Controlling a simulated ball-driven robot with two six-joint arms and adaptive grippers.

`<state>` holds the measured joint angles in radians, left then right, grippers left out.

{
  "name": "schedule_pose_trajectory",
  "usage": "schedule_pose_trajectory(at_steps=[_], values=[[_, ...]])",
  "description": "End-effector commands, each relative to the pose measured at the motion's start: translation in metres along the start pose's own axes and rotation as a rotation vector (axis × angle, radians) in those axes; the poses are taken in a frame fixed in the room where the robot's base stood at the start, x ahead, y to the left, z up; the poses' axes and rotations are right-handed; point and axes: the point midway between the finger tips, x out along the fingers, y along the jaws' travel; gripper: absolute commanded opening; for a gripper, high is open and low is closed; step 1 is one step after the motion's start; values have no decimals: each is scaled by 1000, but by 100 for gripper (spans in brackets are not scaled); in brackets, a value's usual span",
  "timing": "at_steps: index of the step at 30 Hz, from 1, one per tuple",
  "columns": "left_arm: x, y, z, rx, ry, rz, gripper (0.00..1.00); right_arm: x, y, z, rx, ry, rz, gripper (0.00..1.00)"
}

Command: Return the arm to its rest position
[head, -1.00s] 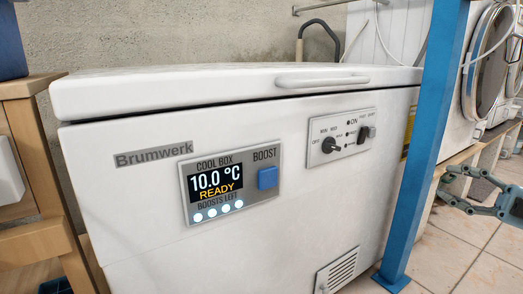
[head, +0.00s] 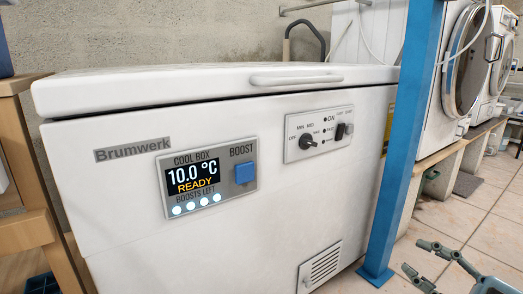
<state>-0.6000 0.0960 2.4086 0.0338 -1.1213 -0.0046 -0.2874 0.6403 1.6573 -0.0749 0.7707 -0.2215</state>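My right gripper (head: 414,256) is at the lower right of the head view, in front of the tiled floor. Its two fingers are spread apart and nothing is between them. It is to the right of the blue post and touches nothing that I can see. The rest of my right arm is cut off by the picture's edge. My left gripper is not in view.
A white cool box (head: 120,220) with its lid closed fills the middle; its display reads 10.0 °C, READY. A blue post (head: 400,150) stands at its right front. A wooden shelf unit (head: 25,235) is at the left. Washing machines (head: 445,110) stand behind right.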

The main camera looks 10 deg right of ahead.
Motion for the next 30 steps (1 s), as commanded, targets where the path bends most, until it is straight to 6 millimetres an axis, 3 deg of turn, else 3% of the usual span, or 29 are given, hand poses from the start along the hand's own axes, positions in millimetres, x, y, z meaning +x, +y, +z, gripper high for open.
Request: schedule_pose_trajectory(at_steps=[7,12,18,26,30], values=[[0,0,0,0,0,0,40,-7,-73,-18,326,-402,62,35],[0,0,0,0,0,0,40,-33,-114,-33,585,-769,54,35],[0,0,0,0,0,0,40,-61,-137,-51,756,-1036,8,35],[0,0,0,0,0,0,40,-91,-152,-68,858,-1269,-71,35],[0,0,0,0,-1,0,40,-118,-166,-72,897,-1414,-124,35]])
